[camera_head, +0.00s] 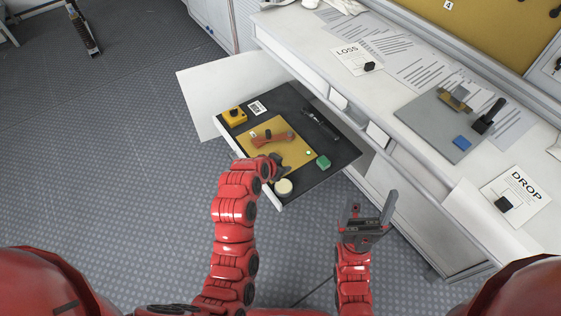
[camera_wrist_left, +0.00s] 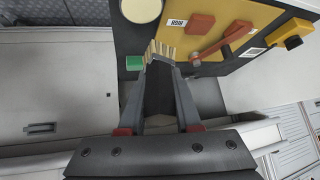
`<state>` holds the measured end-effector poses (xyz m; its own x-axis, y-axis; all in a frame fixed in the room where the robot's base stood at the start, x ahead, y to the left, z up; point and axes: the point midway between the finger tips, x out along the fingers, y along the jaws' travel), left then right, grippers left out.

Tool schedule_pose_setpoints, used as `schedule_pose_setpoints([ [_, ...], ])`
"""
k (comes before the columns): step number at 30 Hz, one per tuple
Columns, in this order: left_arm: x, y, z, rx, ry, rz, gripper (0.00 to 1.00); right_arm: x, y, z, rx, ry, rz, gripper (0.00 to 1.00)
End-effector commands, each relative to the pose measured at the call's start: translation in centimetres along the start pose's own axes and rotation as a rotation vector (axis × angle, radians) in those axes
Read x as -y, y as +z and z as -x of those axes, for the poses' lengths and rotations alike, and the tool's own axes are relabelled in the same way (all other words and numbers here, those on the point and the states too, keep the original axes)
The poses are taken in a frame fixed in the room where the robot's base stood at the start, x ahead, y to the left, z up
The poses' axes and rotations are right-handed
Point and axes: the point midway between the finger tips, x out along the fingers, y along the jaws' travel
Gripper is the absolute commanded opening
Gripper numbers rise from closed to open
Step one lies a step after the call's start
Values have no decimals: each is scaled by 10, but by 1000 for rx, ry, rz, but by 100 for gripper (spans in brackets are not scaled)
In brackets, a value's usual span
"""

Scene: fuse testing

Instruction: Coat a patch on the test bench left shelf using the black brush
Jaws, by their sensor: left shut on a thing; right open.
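My left gripper (camera_head: 277,170) is over the near edge of the pulled-out shelf (camera_head: 345,155). In the left wrist view, the left gripper (camera_wrist_left: 162,68) is shut on a dark handle with tan bristles, the black brush (camera_wrist_left: 160,50). The bristles point at the near edge of the yellow patch (camera_wrist_left: 195,70) on the shelf; I cannot tell whether they touch it. The yellow patch (camera_head: 255,152) has an orange-red part (camera_head: 272,137) on it. My right gripper (camera_head: 368,212) is open and empty, right of the shelf.
A cream round disc (camera_head: 284,187), a green block (camera_head: 323,161), a yellow box (camera_head: 234,117) and a black bar (camera_head: 320,124) surround the patch. The white bench to the right holds a grey board (camera_head: 425,115), a blue block (camera_head: 461,142) and LOSS and DROP sheets (camera_head: 516,190).

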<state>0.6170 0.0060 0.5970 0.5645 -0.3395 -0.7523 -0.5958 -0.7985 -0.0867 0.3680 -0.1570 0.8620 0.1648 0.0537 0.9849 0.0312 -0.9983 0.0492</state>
Motion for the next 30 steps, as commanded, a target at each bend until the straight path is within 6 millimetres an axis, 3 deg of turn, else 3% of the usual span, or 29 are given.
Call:
schedule_pose_setpoints([
  [3,-11,2,-3,-20,20,-19,0,0,0,-1,0,0,0,85],
  [21,-15,37,-44,-23,20,-16,0,1,5,29,0,0,0,85],
  [30,-15,39,-47,-22,21,-17,0,2,5,30,0,0,0,85],
])
